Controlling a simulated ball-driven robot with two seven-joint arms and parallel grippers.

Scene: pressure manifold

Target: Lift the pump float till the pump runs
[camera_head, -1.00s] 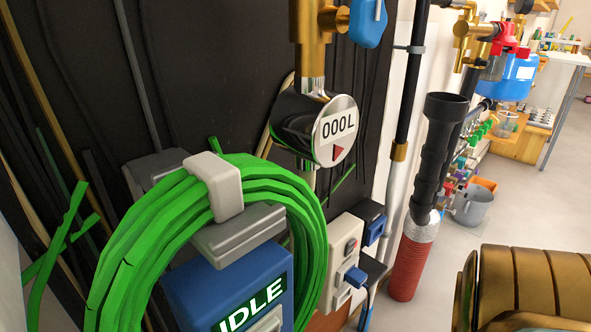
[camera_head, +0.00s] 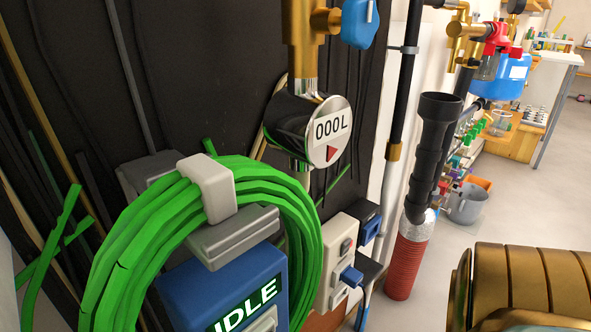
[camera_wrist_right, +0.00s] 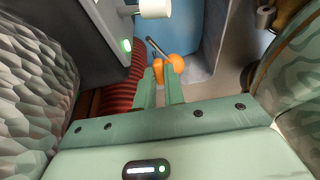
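The blue pump box (camera_head: 225,290) stands at the bottom of the head view, and its display (camera_head: 248,303) reads IDLE. An orange rounded piece with a dark rod, which looks like the pump float (camera_wrist_right: 177,63), shows in the right wrist view. My right gripper (camera_wrist_right: 160,84) points at it with its two green fingers close together and a narrow gap between them. Another orange bit (camera_wrist_right: 157,70) shows at the fingertips. I cannot tell whether it is part of the float or whether the fingers touch it. My left gripper is in neither view.
A green hose coil (camera_head: 150,230) hangs over the pump box. A round gauge (camera_head: 328,132) reads 000 L. A white switch box (camera_head: 340,258), a black pipe (camera_head: 428,155) and a red ribbed hose (camera_head: 407,262) stand right of it. Open floor (camera_head: 530,200) lies farther right.

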